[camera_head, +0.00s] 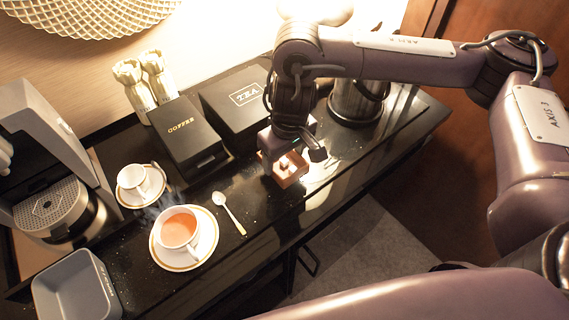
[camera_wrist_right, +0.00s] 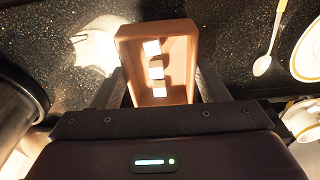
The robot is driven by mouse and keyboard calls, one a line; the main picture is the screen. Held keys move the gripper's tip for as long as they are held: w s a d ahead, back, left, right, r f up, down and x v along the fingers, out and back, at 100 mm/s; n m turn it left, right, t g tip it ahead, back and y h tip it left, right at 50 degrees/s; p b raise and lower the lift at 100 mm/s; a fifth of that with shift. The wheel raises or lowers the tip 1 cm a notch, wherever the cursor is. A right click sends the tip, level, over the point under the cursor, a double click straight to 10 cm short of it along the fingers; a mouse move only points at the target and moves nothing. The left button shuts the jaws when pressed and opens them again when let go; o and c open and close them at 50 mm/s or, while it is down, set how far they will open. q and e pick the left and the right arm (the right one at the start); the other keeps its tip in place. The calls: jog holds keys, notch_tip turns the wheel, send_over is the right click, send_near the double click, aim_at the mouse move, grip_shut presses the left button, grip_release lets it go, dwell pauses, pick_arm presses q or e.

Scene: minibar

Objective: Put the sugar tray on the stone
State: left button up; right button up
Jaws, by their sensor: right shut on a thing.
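The sugar tray (camera_head: 288,177) is a small brown open box with white sugar cubes inside. It also shows between the fingers in the right wrist view (camera_wrist_right: 158,30), with three cubes visible. My right gripper (camera_head: 292,158) is shut on the tray, with one finger along each side. The dark speckled stone (camera_head: 262,218) is the counter top under and around the tray; it also shows in the wrist view (camera_wrist_right: 225,45). I cannot tell whether the tray touches it. My left gripper is not in view.
A spoon (camera_head: 229,211) and a teacup (camera_head: 179,229) on a saucer are left of the tray. Behind are a coffee box (camera_head: 185,135), a tea box (camera_head: 232,105) and a metal kettle (camera_head: 355,103). The stone in front of the tray is clear up to the counter edge.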

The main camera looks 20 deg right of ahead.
aim_at(285, 163)
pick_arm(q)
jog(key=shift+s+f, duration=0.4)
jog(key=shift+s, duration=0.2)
pick_arm(e)
jog(key=shift+f, duration=1.65)
jog(key=shift+f, duration=0.1)
jog(key=o, duration=1)
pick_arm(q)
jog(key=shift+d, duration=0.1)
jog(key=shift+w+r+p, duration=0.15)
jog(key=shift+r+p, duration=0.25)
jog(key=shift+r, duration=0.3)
pick_arm(e)
notch_tip(285, 163, up, 12)
jog(key=s, duration=0.1)
jog(key=shift+s+d, duration=0.2)
jog(key=shift+d, duration=0.05)
